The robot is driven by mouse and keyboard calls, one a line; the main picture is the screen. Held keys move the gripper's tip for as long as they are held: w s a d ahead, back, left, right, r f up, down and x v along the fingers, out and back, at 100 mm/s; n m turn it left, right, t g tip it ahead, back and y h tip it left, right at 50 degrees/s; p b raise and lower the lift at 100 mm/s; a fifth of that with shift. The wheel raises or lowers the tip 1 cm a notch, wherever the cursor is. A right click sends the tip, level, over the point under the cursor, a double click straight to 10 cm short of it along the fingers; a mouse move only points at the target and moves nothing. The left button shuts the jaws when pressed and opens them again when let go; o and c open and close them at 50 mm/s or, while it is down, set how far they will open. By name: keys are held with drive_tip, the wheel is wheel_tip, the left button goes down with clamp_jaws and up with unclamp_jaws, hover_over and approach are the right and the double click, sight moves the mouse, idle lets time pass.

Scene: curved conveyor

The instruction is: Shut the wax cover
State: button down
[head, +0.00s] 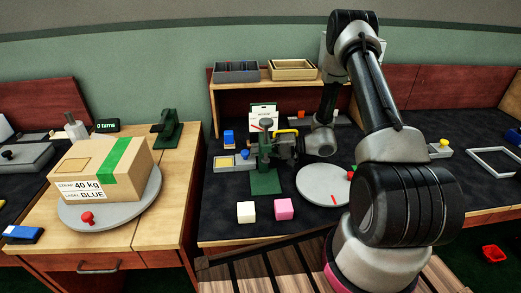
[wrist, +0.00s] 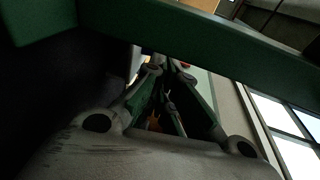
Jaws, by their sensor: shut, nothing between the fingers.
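No part is clearly marked as the wax cover. Another yellow knob on a grey base (head: 443,144) sits further right. My gripper (head: 276,149) is at the green stand, low over the desk, pointing left. In the wrist view the fingers (wrist: 165,75) are together and hold nothing. A green bar (wrist: 215,28) crosses close in front of that camera. The gripper partly hides a yellow handle (head: 289,131) behind it.
A white block (head: 246,212) and a pink block (head: 284,209) stand at the desk's front. A grey disc (head: 322,185) with a red mark lies right of the stand. A shelf (head: 280,85) with two trays rises behind. A carton (head: 105,170) rests on the left table's turntable.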

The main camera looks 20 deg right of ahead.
sight(245, 156)
drive_tip(key=x, duration=0.4)
drive_tip(key=shift+s+a+r, duration=0.25)
drive_tip(key=shift+a+r, duration=0.05)
drive_tip(key=shift+d, duration=0.1)
